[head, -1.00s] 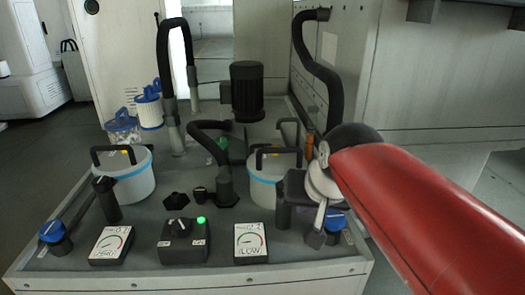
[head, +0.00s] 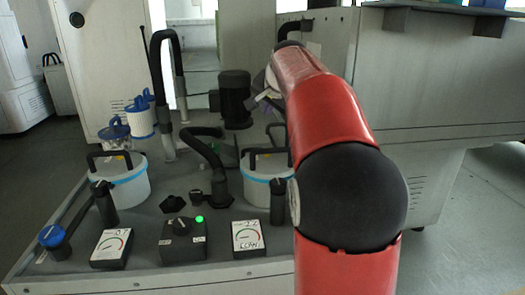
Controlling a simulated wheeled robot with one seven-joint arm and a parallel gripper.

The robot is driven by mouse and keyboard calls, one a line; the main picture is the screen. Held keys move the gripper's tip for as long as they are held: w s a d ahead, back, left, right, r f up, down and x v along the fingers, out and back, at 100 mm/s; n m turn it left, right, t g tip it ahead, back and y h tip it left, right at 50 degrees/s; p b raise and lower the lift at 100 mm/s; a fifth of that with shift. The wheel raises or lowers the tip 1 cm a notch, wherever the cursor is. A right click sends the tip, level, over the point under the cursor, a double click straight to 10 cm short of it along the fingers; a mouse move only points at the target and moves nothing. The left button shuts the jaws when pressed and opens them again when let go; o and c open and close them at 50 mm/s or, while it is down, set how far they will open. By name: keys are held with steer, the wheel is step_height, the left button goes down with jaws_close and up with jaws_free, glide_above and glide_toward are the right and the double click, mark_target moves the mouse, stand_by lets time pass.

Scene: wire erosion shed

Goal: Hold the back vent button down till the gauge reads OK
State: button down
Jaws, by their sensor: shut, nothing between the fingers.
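My red arm reaches from the lower right toward the back of the machine deck. My gripper (head: 256,101) is small and partly hidden behind the arm, near the black motor (head: 235,99); it looks shut and empty. I cannot make out the back vent button; the arm covers that part of the deck.
Two white pots with blue bands, left (head: 121,185) and right (head: 262,182), stand on the grey deck. A black box (head: 183,238) carries a knob and a lit green lamp. A blue-capped valve (head: 52,236) is at the left edge. Black hoses rise at the back.

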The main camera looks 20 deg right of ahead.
steer(key=shift+f, duration=0.15)
step_height(320, 180, down, 7)
steer(key=b, duration=0.7)
steer(key=shift+f+b, duration=0.5)
steer(key=shift+f, duration=0.25)
steer(key=shift+f, duration=0.15)
stand_by(1.1)
steer(key=shift+f, duration=0.25)
